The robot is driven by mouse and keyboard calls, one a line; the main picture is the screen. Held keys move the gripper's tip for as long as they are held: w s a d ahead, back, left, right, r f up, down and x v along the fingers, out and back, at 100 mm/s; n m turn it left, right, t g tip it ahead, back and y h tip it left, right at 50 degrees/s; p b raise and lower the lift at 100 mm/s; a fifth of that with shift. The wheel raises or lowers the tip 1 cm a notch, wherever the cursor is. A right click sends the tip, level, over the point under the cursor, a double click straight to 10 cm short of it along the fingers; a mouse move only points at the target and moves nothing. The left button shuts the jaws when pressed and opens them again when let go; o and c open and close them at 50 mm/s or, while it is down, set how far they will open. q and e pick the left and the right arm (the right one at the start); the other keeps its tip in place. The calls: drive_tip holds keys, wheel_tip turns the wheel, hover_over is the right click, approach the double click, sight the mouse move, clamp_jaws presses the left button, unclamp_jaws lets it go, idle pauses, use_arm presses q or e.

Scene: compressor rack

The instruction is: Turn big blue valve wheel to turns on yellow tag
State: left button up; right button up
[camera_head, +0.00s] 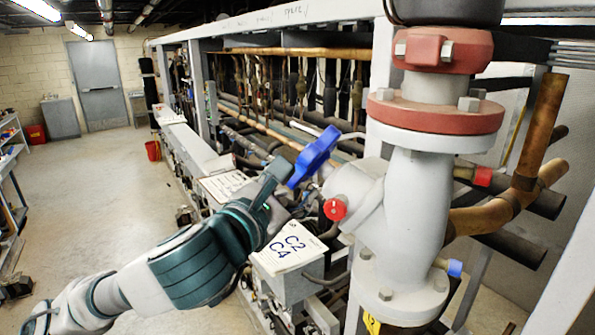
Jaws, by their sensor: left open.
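The big blue valve wheel (314,157) is seen nearly edge-on, tilted, on the grey valve body (355,192) at the centre right. My left gripper (279,186) comes in from the lower left. It is open and empty, just left of and below the wheel's lower end. I cannot tell whether a finger touches the wheel. A yellow tag (371,323) is partly visible at the bottom edge below the grey pipe; its marking is not readable. My right gripper is not in view.
A thick grey pipe (416,200) with red flanges stands right of the wheel. A box labelled C2 C4 (290,249) sits below the gripper. A red cap (335,209) sticks out under the wheel. Copper pipes (530,150) run at right. The floor at left is open.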

use_arm(q)
drive_tip(key=shift+w+a+r, duration=0.4)
drive_tip(key=shift+a+r, duration=0.15)
drive_tip(key=shift+a, duration=0.05)
drive_tip(key=shift+w+a+f, duration=0.1)
drive_tip(key=shift+w+a, duration=0.05)
drive_tip(key=shift+d, duration=0.85)
drive_tip(key=c, duration=0.4)
drive_tip(key=shift+d, duration=0.25)
drive_tip(key=c, duration=0.4)
drive_tip(key=shift+a+f, duration=0.1)
drive_tip(key=shift+f, duration=0.1)
clamp_jaws()
drive_tip(key=shift+a, duration=0.1)
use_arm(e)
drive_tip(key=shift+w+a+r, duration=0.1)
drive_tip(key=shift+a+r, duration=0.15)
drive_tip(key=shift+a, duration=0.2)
use_arm(q)
drive_tip(key=shift+f, duration=0.1)
